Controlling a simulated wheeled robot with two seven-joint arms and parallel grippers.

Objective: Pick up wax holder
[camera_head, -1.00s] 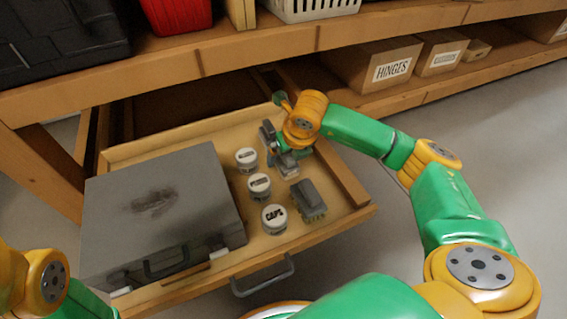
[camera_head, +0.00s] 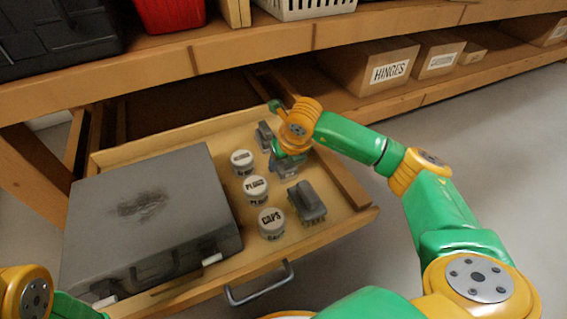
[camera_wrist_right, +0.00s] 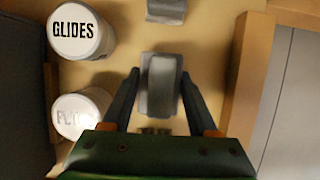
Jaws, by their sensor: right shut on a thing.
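A grey block, taken to be the wax holder (camera_head: 286,169), is at the right side of the open drawer; it also shows in the right wrist view (camera_wrist_right: 161,84). My right gripper (camera_wrist_right: 158,92) is shut on it, with one dark finger along each side. In the head view my right gripper (camera_head: 285,158) reaches down over the block and partly hides it. Whether the block touches the drawer floor is hard to tell. Of my left arm only a yellow and green part shows at the lower left, and its gripper is out of view.
The drawer (camera_head: 345,221) also holds a grey case (camera_head: 150,215), white jars marked GLIDES (camera_head: 242,162), PLUGS (camera_head: 256,189) and CAPS (camera_head: 272,222), a grey brush (camera_head: 307,202) and another small grey item (camera_head: 264,135). The drawer's right wall is close. A shelf edge (camera_head: 260,46) crosses behind.

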